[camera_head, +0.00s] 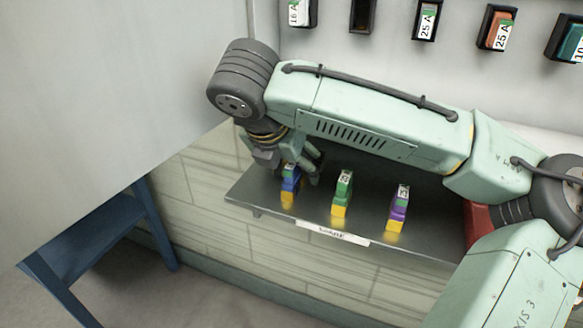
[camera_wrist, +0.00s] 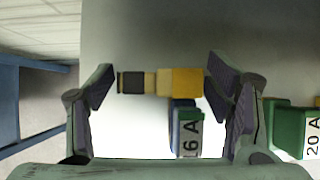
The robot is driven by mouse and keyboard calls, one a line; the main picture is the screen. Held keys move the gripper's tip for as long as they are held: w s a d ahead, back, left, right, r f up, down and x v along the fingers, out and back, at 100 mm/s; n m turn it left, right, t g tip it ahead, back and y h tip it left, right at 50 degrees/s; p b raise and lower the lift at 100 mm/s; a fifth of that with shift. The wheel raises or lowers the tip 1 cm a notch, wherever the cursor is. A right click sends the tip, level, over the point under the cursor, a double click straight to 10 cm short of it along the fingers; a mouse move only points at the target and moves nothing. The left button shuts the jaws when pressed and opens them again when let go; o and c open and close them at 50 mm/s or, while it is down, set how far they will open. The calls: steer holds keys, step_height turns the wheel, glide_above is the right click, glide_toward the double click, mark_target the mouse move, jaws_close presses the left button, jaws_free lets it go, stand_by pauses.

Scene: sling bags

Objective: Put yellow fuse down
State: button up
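My gripper (camera_head: 291,170) is over the left end of the shelf, around the top of the blue fuse (camera_head: 289,184) with a yellow lower part. In the wrist view my gripper (camera_wrist: 162,85) has its fingers wide apart. Between them lies a yellow block (camera_wrist: 181,82) with a tan and a black piece (camera_wrist: 132,82) at its left. Small gaps seem to show at both fingertips; contact is hard to tell.
A green and yellow fuse (camera_head: 342,193) and a purple and yellow fuse (camera_head: 398,208) stand to the right on the grey shelf (camera_head: 258,201). Dark holders (camera_head: 425,20) line the wall above. A blue stand (camera_head: 85,245) is lower left, beside a large pale panel (camera_head: 95,100).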

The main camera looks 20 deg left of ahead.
steer(key=c, duration=1.1)
steer(key=shift+r, duration=0.1)
steer(key=shift+c, duration=0.2)
step_height(320, 180, up, 18)
steer(key=p, duration=0.1)
